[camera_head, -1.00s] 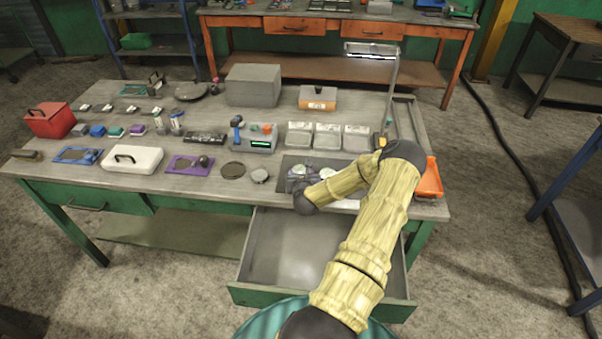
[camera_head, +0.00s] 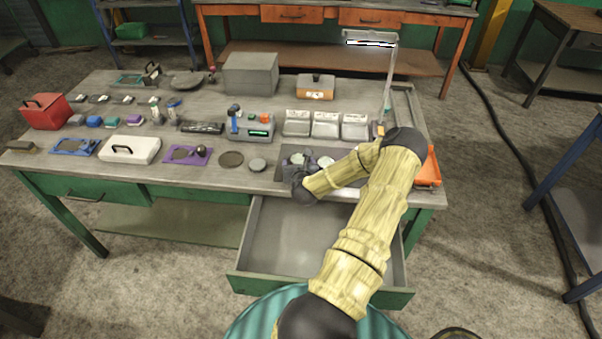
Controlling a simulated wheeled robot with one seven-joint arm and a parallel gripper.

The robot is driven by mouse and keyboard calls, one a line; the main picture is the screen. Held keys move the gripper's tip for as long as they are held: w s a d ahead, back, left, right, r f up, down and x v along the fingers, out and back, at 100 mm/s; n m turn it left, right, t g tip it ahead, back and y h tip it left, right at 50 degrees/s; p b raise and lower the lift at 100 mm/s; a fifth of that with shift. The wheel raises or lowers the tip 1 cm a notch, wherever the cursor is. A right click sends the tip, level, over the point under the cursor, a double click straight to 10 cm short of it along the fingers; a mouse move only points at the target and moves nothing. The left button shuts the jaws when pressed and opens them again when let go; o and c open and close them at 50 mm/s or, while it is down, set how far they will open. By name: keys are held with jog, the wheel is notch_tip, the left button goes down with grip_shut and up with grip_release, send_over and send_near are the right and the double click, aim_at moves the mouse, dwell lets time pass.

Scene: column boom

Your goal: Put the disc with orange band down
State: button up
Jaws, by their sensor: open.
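My gripper (camera_head: 293,168) is open, low over the dark mat (camera_head: 284,178) at the front right of the bench. My wrist and forearm hide part of the mat. A pale round disc (camera_head: 298,158) is right at the gripper, and another pale disc (camera_head: 326,162) lies to its right. I cannot make out an orange band on either, nor whether the fingers touch the nearer one. To the left of the mat, a small grey disc (camera_head: 258,165) and a larger dark disc (camera_head: 231,159) lie on the bench.
An open, empty drawer (camera_head: 290,245) juts out below my arm. Three pale trays (camera_head: 326,125) stand behind the mat, with a lamp (camera_head: 388,85) at right. An orange bin (camera_head: 428,170) is at the right edge. A purple plate (camera_head: 187,155) and white case (camera_head: 130,149) are left.

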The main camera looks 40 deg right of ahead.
jog(key=b+v, duration=0.2)
jog(key=v, duration=0.9)
jog(key=shift+s+f, duration=0.1)
jog(key=w+a+r+n+g+y, duration=0.15)
jog(key=a+n+y, duration=0.25)
jog(key=a+n, duration=0.65)
jog(key=w+a+n+g+y, duration=0.1)
jog(key=w+a+n+y, duration=0.25)
jog(key=a+n, duration=0.7)
jog(key=s+a+r+n+g, duration=0.2)
jog(key=s+a+r+n, duration=0.4)
jog(key=n, duration=0.5)
jog(key=s+a+r+n+g+y, duration=0.1)
jog(key=s+a+r+n+g, duration=0.2)
jog(key=n, duration=0.9)
jog(key=s+a+r, duration=0.3)
jog(key=shift+s+a+r, duration=0.2)
jog(key=shift+s+a, duration=0.05)
jog(key=shift+o, duration=0.5)
